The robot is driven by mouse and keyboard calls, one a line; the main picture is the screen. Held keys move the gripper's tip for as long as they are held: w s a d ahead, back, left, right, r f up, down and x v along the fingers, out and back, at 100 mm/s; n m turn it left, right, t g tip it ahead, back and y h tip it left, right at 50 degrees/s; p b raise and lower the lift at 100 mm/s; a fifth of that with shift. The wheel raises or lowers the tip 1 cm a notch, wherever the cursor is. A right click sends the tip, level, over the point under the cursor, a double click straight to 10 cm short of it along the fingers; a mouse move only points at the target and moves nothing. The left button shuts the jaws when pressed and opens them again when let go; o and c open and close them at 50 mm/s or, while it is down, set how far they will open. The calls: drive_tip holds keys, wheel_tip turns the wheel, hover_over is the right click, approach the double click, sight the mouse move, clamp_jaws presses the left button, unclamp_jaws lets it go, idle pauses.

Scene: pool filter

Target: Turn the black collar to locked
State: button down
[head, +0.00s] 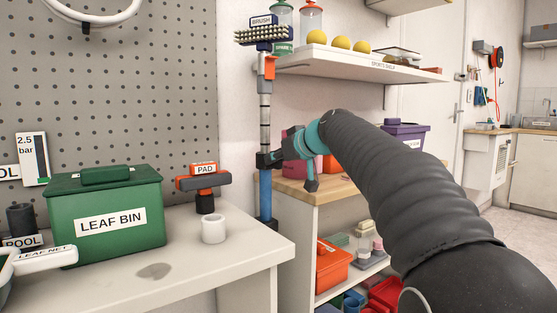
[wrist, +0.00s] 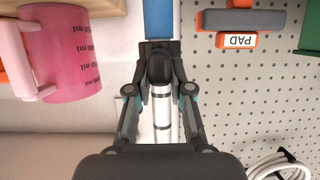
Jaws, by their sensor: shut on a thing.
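The black collar (wrist: 159,70) sits on an upright pole between a blue tube (head: 265,195) and a silver tube with dark bands (head: 265,115). The wrist view looks at it upside down, with the blue tube at the top. My gripper (wrist: 159,48) is shut on the collar, one finger on each side. I see no lock mark, so I cannot tell the collar's turn position.
A brush head (head: 263,36) tops the pole beside a wall shelf (head: 350,66). A green leaf bin (head: 105,215), a pad holder (head: 203,182) and a white cup (head: 214,229) stand on the left counter. A pink measuring jug (wrist: 62,50) stands close to my gripper.

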drive_tip(key=shift+f, duration=0.1)
drive_tip(key=c, duration=1)
unclamp_jaws()
drive_tip(key=shift+c, duration=0.2)
drive_tip(key=v, duration=1.2)
drive_tip(key=shift+w, duration=0.1)
